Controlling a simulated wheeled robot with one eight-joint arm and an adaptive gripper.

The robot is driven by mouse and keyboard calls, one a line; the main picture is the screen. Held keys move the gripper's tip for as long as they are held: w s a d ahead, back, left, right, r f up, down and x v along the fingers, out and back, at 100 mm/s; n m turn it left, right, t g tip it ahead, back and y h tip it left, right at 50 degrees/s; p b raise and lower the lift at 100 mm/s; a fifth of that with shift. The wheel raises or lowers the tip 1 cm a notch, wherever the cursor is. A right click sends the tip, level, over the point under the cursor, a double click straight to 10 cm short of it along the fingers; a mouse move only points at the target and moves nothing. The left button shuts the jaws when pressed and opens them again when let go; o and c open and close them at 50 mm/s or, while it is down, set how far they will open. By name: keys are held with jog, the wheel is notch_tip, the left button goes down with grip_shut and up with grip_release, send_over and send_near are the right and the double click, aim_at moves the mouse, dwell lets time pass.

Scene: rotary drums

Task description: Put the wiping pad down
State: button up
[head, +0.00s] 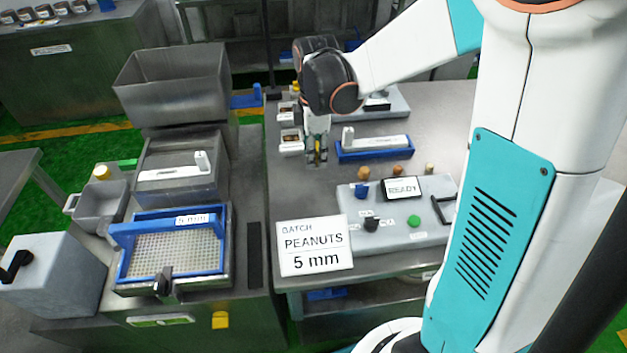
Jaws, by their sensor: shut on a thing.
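My gripper (317,160) points down over the steel table, left of the blue tray. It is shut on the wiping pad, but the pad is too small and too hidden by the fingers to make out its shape. I cannot tell whether the pad touches the table top. A blue tray (345,157) with a pale bar and an upright white knob in it stands just right of my gripper.
A grey control panel (440,233) with knobs and buttons and a white sign (314,246) reading "PEANUTS 5 mm" are nearer. Small containers (290,141) stand just left of my gripper. A blue-framed sieve (172,285) is at the left. Bare steel (300,192) lies in front of my gripper.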

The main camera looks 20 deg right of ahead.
notch_tip(320, 180, down, 9)
jog(key=b, duration=0.2)
jog(key=shift+b, duration=0.35)
jog(key=shift+f, duration=0.15)
jog(key=o, duration=1.1)
